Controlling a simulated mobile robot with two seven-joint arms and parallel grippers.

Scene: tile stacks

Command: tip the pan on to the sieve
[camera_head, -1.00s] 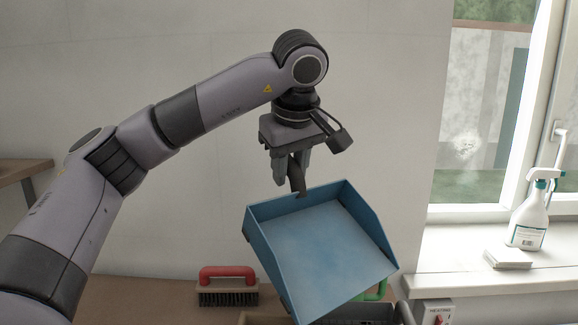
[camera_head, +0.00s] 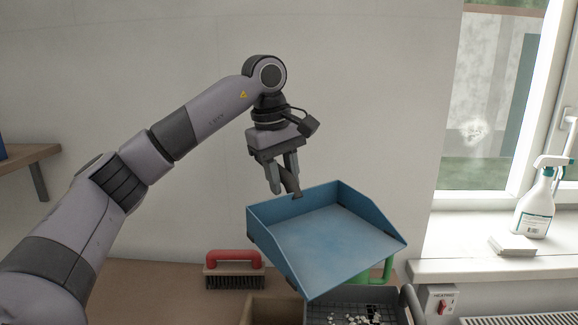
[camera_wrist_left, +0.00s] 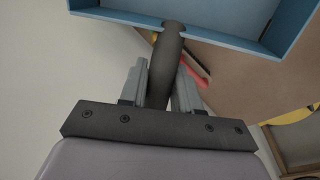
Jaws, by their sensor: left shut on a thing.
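The pan (camera_head: 330,244) is a blue, open-fronted dustpan with a dark handle (camera_head: 291,182). My left gripper (camera_head: 284,188) is shut on that handle and holds the pan in the air, tilted with its open edge down toward the front right. Its visible floor looks bare. In the left wrist view the fingers (camera_wrist_left: 160,82) close around the handle, and the pan's blue back wall (camera_wrist_left: 200,32) is beyond them. The sieve (camera_head: 392,299) is a dark grey meshed tray below the pan's front edge, partly hidden by it. White bits lie on its mesh. My right gripper is not in view.
A red-handled brush (camera_head: 234,272) stands on the brown bench left of the pan. A brown box (camera_head: 268,309) is left of the sieve. A green handle (camera_head: 385,271) shows behind the pan. A spray bottle (camera_head: 535,208) stands on the windowsill at right.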

